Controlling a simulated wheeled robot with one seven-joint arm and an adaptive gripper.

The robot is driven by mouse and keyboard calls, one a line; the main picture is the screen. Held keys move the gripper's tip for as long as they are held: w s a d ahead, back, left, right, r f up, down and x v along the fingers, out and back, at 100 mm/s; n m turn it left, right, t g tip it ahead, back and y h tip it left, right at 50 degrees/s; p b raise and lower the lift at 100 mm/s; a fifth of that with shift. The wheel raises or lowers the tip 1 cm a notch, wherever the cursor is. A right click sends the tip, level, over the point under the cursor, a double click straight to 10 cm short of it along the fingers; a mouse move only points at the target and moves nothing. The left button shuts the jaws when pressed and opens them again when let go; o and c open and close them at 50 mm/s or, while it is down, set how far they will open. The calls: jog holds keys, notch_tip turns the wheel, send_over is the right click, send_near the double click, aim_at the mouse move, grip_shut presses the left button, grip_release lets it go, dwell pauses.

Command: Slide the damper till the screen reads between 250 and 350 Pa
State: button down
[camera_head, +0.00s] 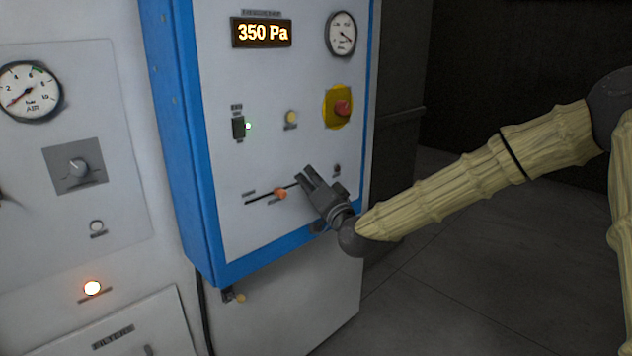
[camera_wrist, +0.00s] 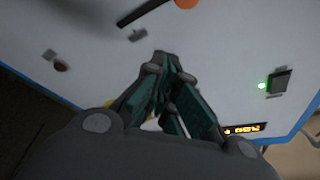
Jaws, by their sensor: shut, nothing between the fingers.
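The screen (camera_head: 262,32) on the blue-framed panel reads 350 Pa in orange digits. The damper is an orange knob (camera_head: 280,194) on a dark slanted slot (camera_head: 262,198) low on the panel, a little right of the slot's middle. My gripper (camera_head: 305,177) is shut and empty, just right of and above the knob at the slot's right end. I cannot tell whether it touches the panel. In the wrist view the orange knob (camera_wrist: 186,3) is cut by the top edge, apart from my gripper (camera_wrist: 165,62). The screen shows small there (camera_wrist: 242,129).
A round gauge (camera_head: 341,34) is at top right. A grey panel with a dial (camera_head: 79,168) stands left. Open floor lies right.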

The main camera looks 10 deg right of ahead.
aim_at(281, 193)
jog(key=shift+p+x, duration=0.45)
jog(key=shift+x, duration=0.75)
jog(key=shift+s+a+f+p, duration=0.45)
jog(key=shift+s+a+f, duration=0.15)
jog(key=shift+f, duration=0.1)
jog(key=shift+s+a+f+p, duration=0.35)
jog(key=shift+a+f, duration=0.1)
jog(key=shift+f, duration=0.25)
jog(key=shift+s+a+f+b, duration=0.15)
jog(key=shift+a+f+b, duration=0.15)
jog(key=shift+b, duration=0.45)
jog(key=shift+s+a+f+b, duration=0.1)
jog(key=shift+s+a+b, duration=0.1)
jog(key=shift+b, duration=0.25)
